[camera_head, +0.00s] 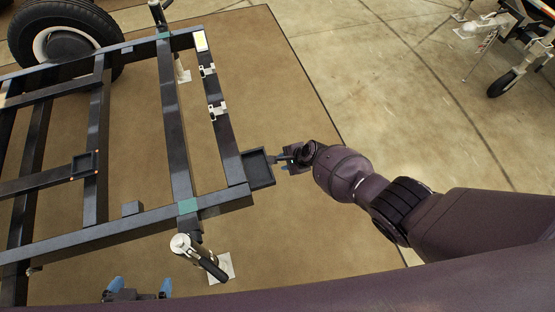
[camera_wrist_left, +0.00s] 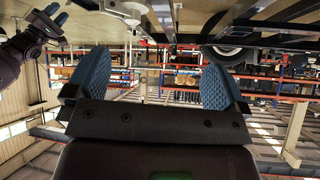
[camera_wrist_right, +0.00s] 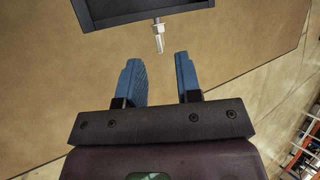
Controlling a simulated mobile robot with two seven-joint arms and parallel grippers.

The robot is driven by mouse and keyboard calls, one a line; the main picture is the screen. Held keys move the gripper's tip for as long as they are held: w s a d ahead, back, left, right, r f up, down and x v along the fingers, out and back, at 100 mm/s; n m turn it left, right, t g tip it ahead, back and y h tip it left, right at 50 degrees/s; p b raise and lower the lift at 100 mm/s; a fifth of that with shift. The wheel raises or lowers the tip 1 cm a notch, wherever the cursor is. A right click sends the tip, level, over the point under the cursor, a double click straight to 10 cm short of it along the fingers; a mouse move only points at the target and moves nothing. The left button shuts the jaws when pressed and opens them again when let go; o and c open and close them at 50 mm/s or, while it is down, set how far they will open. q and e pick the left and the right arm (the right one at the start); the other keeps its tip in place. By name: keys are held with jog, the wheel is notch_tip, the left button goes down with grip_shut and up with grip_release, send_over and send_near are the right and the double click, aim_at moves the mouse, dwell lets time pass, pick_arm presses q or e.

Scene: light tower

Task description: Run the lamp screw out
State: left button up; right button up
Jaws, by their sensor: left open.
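The lamp screw (camera_wrist_right: 158,36) is a small pale bolt. It sticks out of the dark square lamp box (camera_wrist_right: 145,8) at the top of the right wrist view. In the head view the box (camera_head: 270,179) sits at the frame's near right corner. My right gripper (camera_head: 287,160) is beside it; in the right wrist view its blue fingers (camera_wrist_right: 160,72) are apart and empty. The screw's tip is just ahead of the gap between them, not gripped. My left gripper (camera_head: 140,290) is at the bottom of the head view, its blue fingers (camera_wrist_left: 153,85) wide apart and empty.
The dark trailer frame (camera_head: 179,130) fills the left of the head view, with a wheel (camera_head: 62,45) behind. Open floor (camera_head: 350,60) lies to the right.

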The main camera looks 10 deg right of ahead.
jog(key=b+x, duration=0.2)
jog(key=x, duration=0.3)
jog(key=shift+s+d, duration=0.1)
jog(key=shift+s, duration=0.05)
jog(key=shift+w, duration=0.2)
grip_shut()
jog(key=shift+s+f+t+b, duration=0.2)
jog(key=shift+t+b, duration=0.1)
jog(key=shift+b, duration=0.1)
jog(key=shift+w+r+t, duration=0.1)
jog(key=shift+r+t, duration=0.05)
jog(key=shift+t, duration=0.25)
pick_arm(q)
jog(key=shift+w+d+f+m, duration=0.4)
jog(key=shift+w+f+m, duration=0.1)
jog(key=shift+w, duration=0.25)
pick_arm(e)
grip_release()
